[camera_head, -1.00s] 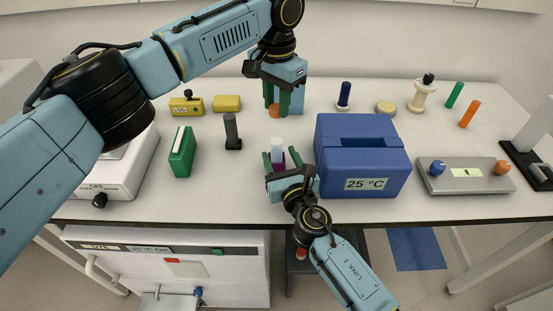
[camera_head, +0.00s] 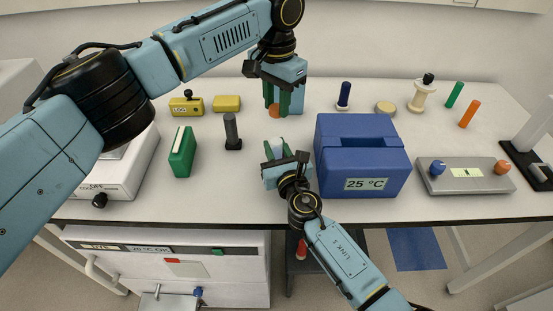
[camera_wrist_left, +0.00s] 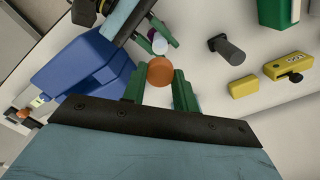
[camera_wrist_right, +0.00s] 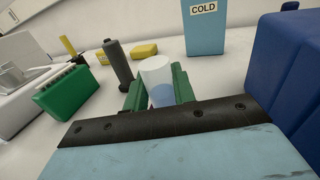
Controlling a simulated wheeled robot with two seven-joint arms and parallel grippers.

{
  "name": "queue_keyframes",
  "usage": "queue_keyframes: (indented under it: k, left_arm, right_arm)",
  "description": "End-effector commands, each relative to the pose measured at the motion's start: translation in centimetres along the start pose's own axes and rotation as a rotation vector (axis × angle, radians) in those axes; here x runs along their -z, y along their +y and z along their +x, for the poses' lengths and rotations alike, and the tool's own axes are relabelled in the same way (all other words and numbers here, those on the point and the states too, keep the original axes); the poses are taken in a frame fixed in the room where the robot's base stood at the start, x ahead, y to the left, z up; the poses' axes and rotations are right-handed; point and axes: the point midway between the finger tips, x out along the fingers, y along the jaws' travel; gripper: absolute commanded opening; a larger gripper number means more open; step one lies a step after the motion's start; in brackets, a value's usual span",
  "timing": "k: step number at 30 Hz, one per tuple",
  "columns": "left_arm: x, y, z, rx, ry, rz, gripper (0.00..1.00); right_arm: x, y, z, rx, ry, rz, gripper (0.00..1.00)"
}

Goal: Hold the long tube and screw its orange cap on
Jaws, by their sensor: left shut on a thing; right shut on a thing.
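The orange cap (camera_head: 274,113) is between the fingers of my left gripper (camera_head: 276,104), which is shut on it. It shows as an orange disc in the left wrist view (camera_wrist_left: 160,71). The long tube (camera_wrist_right: 157,80) is pale and translucent, with bluish contents, and my right gripper (camera_wrist_right: 160,92) is shut around it. In the head view my right gripper (camera_head: 276,150) is nearer the front than the cap and hides most of the tube. In the left wrist view the tube's white top (camera_wrist_left: 151,35) is just beyond the cap, apart from it.
A blue block (camera_head: 362,155) labelled 25 °C stands close to the right of my right gripper. A dark grey post (camera_head: 231,130) and a green block (camera_head: 183,152) stand to the left. Yellow blocks (camera_head: 226,103) are behind these. The bench between post and gripper is clear.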

Motion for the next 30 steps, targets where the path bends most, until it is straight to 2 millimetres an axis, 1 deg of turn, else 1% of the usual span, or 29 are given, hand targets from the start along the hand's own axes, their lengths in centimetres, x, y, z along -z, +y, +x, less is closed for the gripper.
queue_keyframes:
  k: [1, 3, 8, 11, 16, 20, 30]
  left_arm:
    - [0.0, 0.0, 0.0, 0.0, 0.0, 0.0, 0.08]
    - [0.0, 0.0, 0.0, 0.0, 0.0, 0.0, 0.08]
    - [0.0, 0.0, 0.1, 0.0, 0.0, 0.0, 0.08]
    - [-0.1, 0.0, 1.2, -0.002, -0.002, 0.0, 0.08]
    - [-0.1, 0.1, 3.8, -0.004, 0.0, 0.0, 0.08]
    - [-0.1, 0.0, 4.9, -0.003, 0.003, 0.0, 0.08]
    - [-0.1, 0.0, 5.0, -0.001, 0.004, 0.0, 0.08]
  right_arm:
    - [0.0, 0.0, 0.0, 0.0, 0.0, 0.0, 0.06]
    - [0.0, 0.0, 0.0, 0.0, 0.0, 0.0, 0.0]
    - [0.0, 0.0, 0.0, 0.0, 0.0, 0.0, 0.0]
    - [0.0, 0.0, 0.0, 0.0, 0.0, 0.0, 0.0]
    - [0.0, 0.0, 0.0, 0.0, 0.0, 0.0, 0.0]
    - [0.0, 0.0, 0.0, 0.0, 0.001, 0.0, 0.0]
    - [0.0, 0.0, 0.0, 0.0, 0.001, 0.0, 0.0]
